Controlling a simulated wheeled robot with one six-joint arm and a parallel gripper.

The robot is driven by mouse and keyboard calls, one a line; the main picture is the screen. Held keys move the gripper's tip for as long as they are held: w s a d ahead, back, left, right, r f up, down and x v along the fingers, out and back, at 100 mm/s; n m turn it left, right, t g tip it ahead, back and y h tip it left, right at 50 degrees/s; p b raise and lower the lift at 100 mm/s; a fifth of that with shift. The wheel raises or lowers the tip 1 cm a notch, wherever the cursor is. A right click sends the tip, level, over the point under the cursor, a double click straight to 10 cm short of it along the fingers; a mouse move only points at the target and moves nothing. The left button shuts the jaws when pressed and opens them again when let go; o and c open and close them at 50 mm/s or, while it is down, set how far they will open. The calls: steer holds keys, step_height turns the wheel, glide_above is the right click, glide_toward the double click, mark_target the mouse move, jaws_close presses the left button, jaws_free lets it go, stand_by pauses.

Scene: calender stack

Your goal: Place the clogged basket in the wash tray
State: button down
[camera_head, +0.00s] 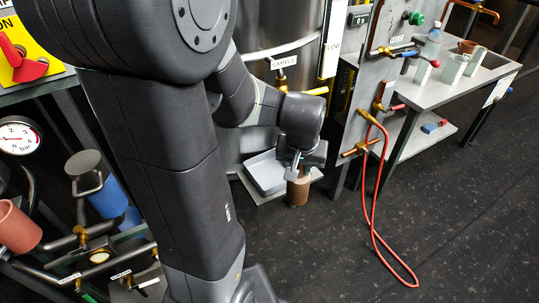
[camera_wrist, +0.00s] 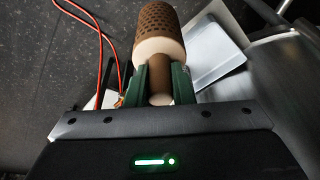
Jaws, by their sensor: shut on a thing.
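A brown perforated basket (camera_wrist: 160,22) with a pale collar and a brown stub handle is in my gripper (camera_wrist: 160,88). The green fingers are shut on its handle. In the head view the basket (camera_head: 298,191) hangs below my gripper (camera_head: 300,165), just right of a light grey tray (camera_head: 266,175). The tray stands on a low shelf by the steel vessel. The tray also shows in the wrist view (camera_wrist: 208,60), right of the basket. The basket is apart from the tray's inside in the head view. My arm hides part of the vessel.
A steel vessel (camera_head: 285,40) with a SAMPLE label stands behind the tray. A red hose (camera_head: 371,225) loops to the floor at right. A bench (camera_head: 450,85) with beakers and a bottle is further right. Pipes and a gauge (camera_head: 17,137) are at left. Dark floor lies open in front.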

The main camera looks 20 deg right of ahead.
steer(key=w+a, duration=0.2)
steer(key=w, duration=1.5)
step_height(320, 180, down, 7)
steer(key=shift+s, duration=0.3)
steer(key=shift+f, duration=0.1)
steer(key=shift+f, duration=0.15)
steer(key=c, duration=1.3)
jaws_free()
steer(key=shift+o, duration=0.2)
steer(key=p+v, duration=0.1)
steer(key=v, duration=1.1)
steer(key=shift+r, duration=0.3)
steer(key=shift+w+d, duration=0.1)
